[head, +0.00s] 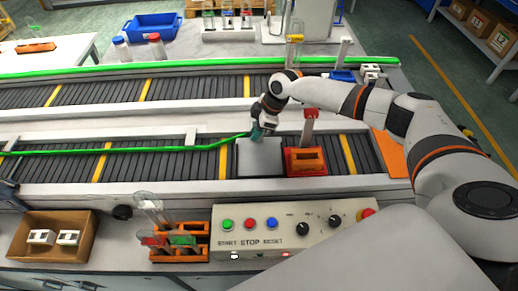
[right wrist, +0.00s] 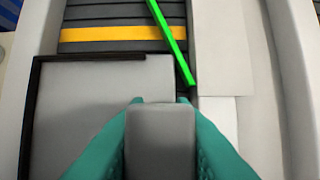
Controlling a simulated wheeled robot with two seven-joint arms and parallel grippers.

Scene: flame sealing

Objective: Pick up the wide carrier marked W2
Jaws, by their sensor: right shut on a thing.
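A wide grey carrier (head: 260,158) sits on the near conveyor, just left of an orange carrier. It has a flat grey top with a dark edge, which also shows in the right wrist view (right wrist: 95,115). No W2 mark is legible on it. My right gripper (head: 257,134) is at the carrier's far side. In the right wrist view, its teal fingers (right wrist: 162,112) are shut around a grey block (right wrist: 160,140) beside the plate, which looks like the carrier's grip part. I cannot tell whether the carrier is lifted off the belt. My left gripper is not in view.
The orange carrier (head: 305,161) with a red-topped post stands close on the right. A green strip (head: 125,149) runs along the near conveyor up to the gripper. A control panel (head: 290,228), an orange tube rack (head: 181,240) and a cardboard box (head: 52,236) stand in front.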

